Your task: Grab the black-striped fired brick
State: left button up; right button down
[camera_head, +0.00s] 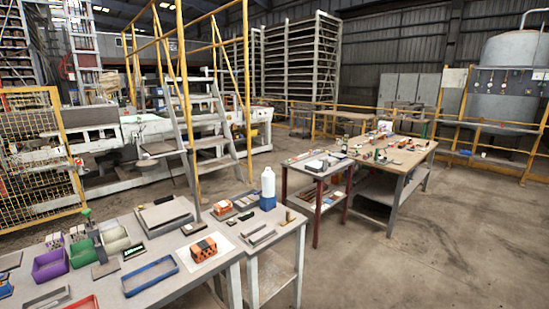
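An orange brick with dark markings or holes (203,248) lies on a white sheet (225,245) near the front right of the near grey table (200,283). A smaller reddish brick-like block (222,208) sits further back, on a dark base on the adjoining table (285,232). Both are small here, and I cannot tell for sure which of them carries black stripes. Neither of my grippers shows in the head view, and nothing touches the bricks.
A blue tray (150,275), a purple bin (50,264), green bins (115,239) and a grey scale-like plate (163,215) stand left of the orange brick.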

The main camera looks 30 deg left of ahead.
aim_at(204, 249)
jog(key=u, duration=1.85)
